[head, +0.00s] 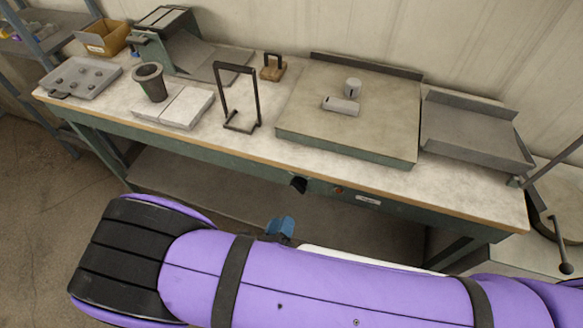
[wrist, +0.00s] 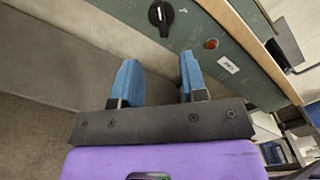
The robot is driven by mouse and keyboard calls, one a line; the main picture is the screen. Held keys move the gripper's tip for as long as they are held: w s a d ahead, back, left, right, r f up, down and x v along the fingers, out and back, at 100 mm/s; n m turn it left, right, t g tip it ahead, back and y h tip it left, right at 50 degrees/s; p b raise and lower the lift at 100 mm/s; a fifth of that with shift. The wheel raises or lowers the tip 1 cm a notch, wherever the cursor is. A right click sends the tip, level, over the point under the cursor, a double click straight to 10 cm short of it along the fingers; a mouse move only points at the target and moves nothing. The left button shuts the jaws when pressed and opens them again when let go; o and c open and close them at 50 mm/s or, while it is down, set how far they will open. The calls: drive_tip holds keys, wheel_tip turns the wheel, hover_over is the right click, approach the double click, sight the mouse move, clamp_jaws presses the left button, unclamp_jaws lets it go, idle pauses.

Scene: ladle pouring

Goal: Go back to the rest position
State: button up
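My gripper (wrist: 158,72) shows in the wrist view with its two blue fingers apart and nothing between them. It hangs in front of the bench's green front edge, beside a black knob (wrist: 160,15). In the head view only a bit of the blue gripper (head: 281,227) shows past my purple arm, in front of the bench and below its top. A dark grey cup (head: 150,83) stands upright on the bench (head: 250,151) at the left. A black frame stand (head: 239,97) stands empty to the right of it. I make out no ladle in either view.
A tray with small lumps (head: 80,77), a pale grey block (head: 174,106) and a machine (head: 170,40) are at the left. A grey tray (head: 475,135) and a lever (head: 557,235) are at the right.

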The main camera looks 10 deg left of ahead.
drive_tip(key=w+d+r+m+g+h, duration=0.3)
drive_tip(key=w+d+r+m+g, duration=0.15)
drive_tip(key=r+m, duration=0.35)
drive_tip(key=w+d+r+m+g+h, duration=0.3)
drive_tip(key=w+d+r+m, duration=0.2)
drive_tip(key=r, duration=0.5)
drive_tip(key=w+d+r+m+g+h, duration=0.4)
drive_tip(key=w+r+m, duration=0.1)
drive_tip(key=r+m, duration=0.25)
drive_tip(key=d+r+m+g+y, duration=0.3)
drive_tip(key=d+r+m+g, duration=0.35)
drive_tip(key=d+r, duration=0.65)
drive_tip(key=s+d+r+m+t+y, duration=0.5)
drive_tip(key=s+d+r+m+y, duration=0.3)
drive_tip(key=s+d+r+m, duration=0.6)
drive_tip(key=d+m, duration=0.1)
drive_tip(key=m, duration=0.2)
drive_tip(key=shift+s+r, duration=0.3)
drive_tip(key=shift+s, duration=0.1)
